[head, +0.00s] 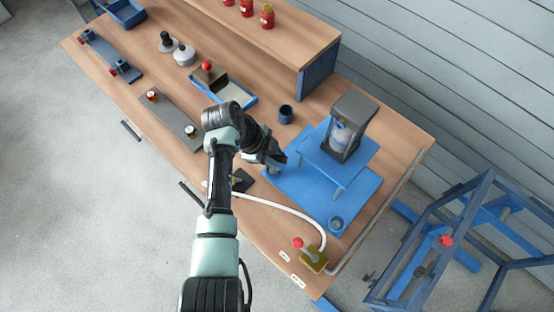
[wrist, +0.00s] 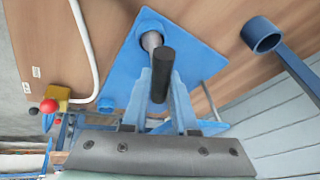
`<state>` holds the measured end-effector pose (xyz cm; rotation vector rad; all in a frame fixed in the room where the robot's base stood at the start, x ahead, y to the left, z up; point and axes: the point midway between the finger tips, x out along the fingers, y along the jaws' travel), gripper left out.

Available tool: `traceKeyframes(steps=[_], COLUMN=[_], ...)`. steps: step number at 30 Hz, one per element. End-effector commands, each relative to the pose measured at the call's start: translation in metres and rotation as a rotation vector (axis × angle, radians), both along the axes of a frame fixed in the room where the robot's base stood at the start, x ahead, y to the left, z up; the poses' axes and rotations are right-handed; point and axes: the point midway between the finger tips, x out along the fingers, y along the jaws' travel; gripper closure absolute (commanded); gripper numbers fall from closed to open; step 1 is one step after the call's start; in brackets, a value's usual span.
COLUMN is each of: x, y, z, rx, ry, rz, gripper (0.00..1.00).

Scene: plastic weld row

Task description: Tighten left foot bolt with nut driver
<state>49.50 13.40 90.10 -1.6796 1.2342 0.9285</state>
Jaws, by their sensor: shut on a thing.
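My gripper (wrist: 162,82) is shut on the black handle of the nut driver (wrist: 163,70). The driver's grey shaft runs into the round blue left foot (wrist: 150,20) on the blue base plate (wrist: 116,72). The shaft's end sits in or at this foot; the bolt itself is hidden. In the head view my gripper (head: 274,158) is over the near-left corner of the base plate (head: 305,200), and the driver is mostly hidden there. Another round blue foot (head: 337,222) is at the plate's near-right corner. The grey welding press (head: 352,122) stands on the raised blue platform.
A white hose (head: 285,209) crosses the table to a brass-coloured valve box with a red knob (head: 314,260). A wooden shelf (head: 290,35) and a grey strip (head: 172,118) are to the back and left. A blue frame (head: 440,260) stands right of the table.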

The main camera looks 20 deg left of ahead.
Motion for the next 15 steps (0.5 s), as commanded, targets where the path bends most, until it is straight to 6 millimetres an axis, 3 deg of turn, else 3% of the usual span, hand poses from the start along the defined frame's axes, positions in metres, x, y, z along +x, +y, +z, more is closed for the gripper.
traceKeyframes(steps=[15], x=[-0.0029], y=[0.0072], z=[-0.0058], rx=[0.014], ry=[-0.001], rz=[-0.578], gripper=[1.00])
